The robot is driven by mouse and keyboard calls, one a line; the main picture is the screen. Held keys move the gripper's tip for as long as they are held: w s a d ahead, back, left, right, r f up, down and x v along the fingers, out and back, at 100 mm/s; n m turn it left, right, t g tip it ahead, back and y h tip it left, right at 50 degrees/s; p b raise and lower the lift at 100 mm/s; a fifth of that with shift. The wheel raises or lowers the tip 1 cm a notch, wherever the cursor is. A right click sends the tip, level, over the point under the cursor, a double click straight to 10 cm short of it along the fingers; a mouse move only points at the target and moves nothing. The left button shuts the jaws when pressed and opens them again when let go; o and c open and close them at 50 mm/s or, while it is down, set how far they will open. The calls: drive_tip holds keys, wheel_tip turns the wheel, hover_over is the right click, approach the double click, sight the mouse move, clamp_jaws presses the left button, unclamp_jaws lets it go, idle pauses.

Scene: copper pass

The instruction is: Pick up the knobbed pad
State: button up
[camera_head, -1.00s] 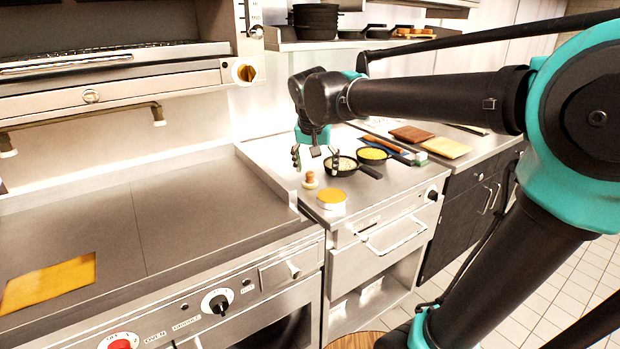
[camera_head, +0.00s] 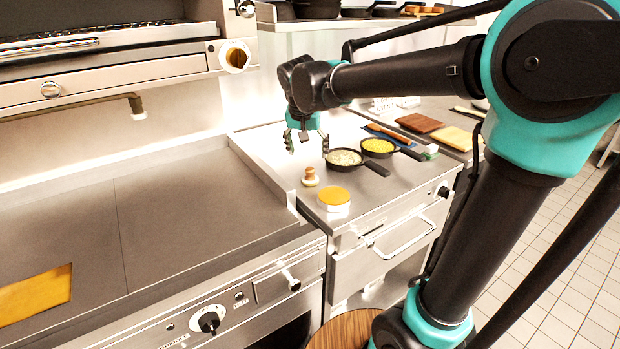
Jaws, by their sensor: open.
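The knobbed pad (camera_head: 310,177) is a small pale disc with a tan wooden knob on top. It stands upright on the steel counter, close to the raised side of the griddle. My gripper (camera_head: 307,150) points down with its fingers spread, open and empty. In the picture it is just above and behind the pad, apart from it. The exact gap in height and depth is hard to tell.
A round tub with an orange top (camera_head: 334,198) stands at the counter's front, right of the pad. Two small black pans, one with pale food (camera_head: 344,157) and one with yellow food (camera_head: 378,145), lie to the right. The flat griddle (camera_head: 185,215) at left is mostly clear.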

sight(310, 169)
drive_tip(key=x, duration=1.1)
drive_tip(key=shift+f, duration=0.1)
drive_tip(key=c, duration=1.3)
wheel_tip(310, 169, up, 20)
drive_tip(key=shift+r, duration=0.1)
